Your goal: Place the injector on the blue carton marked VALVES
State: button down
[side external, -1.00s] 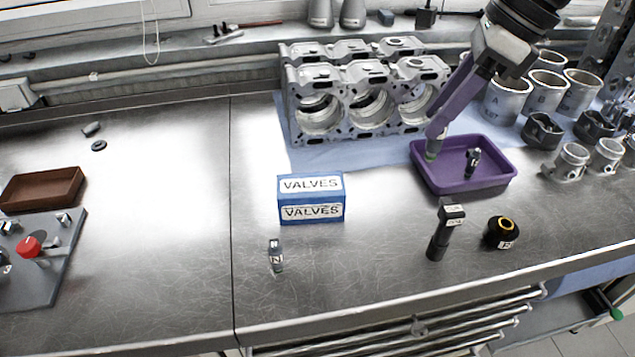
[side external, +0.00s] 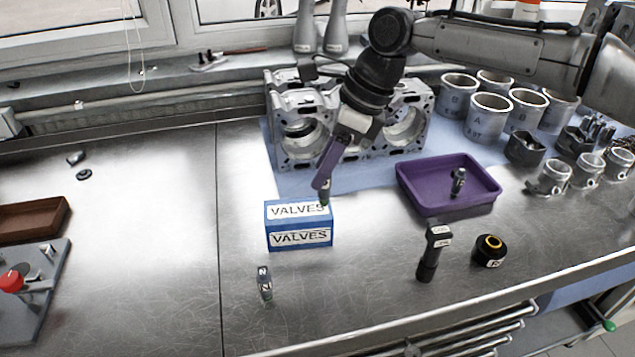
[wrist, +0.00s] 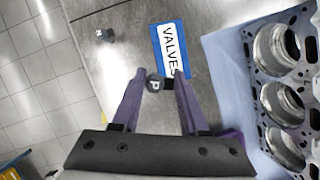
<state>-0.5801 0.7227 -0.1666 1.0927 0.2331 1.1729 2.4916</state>
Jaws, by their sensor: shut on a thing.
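The blue carton marked VALVES (side external: 270,228) sits on the metal bench; its top also shows in the wrist view (wrist: 161,42). My purple gripper (side external: 322,186) is over the carton's back right part, pointing down. In the wrist view my gripper (wrist: 158,76) is shut on a small dark injector (wrist: 154,84) with a round top marked P. Its lower end shows below the fingers in the side view (side external: 324,199), close to the carton's top; I cannot tell whether they touch. Another injector (side external: 458,182) stands in the purple tray.
The purple tray (side external: 420,199), a black coil (side external: 433,252) and a round black part (side external: 489,251) are to the right. The engine block (side external: 290,150) stands behind.

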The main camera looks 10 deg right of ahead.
jog(key=shift+d+x, duration=0.2)
jog(key=shift+x, duration=1)
jog(key=shift+d+x, duration=0.15)
jog(key=shift+x, duration=1)
jog(key=shift+w+f, duration=0.2)
jog(key=shift+c, duration=2.2)
grip_release()
jog(key=v, duration=1.2)
jog(key=shift+d, duration=0.1)
